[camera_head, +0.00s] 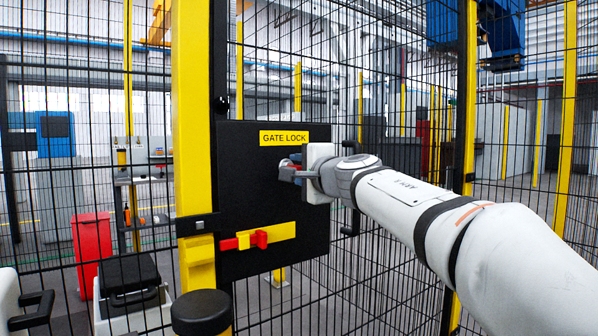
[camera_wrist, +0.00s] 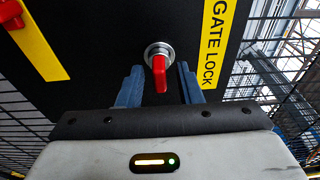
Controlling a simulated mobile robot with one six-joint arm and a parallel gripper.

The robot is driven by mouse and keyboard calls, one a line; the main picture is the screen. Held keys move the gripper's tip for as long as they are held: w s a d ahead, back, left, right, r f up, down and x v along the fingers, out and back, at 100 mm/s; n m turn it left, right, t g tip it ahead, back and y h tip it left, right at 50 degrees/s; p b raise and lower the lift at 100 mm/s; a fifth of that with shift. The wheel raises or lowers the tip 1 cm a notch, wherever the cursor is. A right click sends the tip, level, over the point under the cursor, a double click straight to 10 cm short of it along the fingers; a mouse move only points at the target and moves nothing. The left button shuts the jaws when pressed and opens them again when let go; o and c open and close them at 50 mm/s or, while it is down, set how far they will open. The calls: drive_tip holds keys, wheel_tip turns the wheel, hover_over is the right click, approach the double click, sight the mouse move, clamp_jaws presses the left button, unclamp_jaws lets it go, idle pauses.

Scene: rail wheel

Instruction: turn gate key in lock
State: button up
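The gate key is a red handle (camera_wrist: 160,74) in a round silver lock (camera_wrist: 157,52) on the black lock plate (camera_head: 240,185). In the wrist view it stands between the two blue-grey fingers of my gripper (camera_wrist: 160,88), with a gap on each side. The fingers are apart. In the head view my gripper (camera_head: 288,173) is at the plate just below the yellow GATE LOCK label (camera_head: 295,137) and hides most of the lock. The label also shows in the wrist view (camera_wrist: 213,45), right of the key.
A yellow bolt (camera_head: 270,233) with a red handle (camera_head: 260,239) sits low on the plate. A yellow post (camera_head: 192,120) and black mesh fence surround the plate. A red bin (camera_head: 92,245) and a shelf cart stand behind the fence. A black round post top (camera_head: 201,312) is in front.

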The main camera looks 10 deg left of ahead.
drive_tip(key=shift+o, duration=0.4)
drive_tip(key=v, duration=0.7)
drive_tip(key=shift+s+d+b, duration=0.25)
drive_tip(key=shift+s+b, duration=0.05)
drive_tip(key=shift+b, duration=0.15)
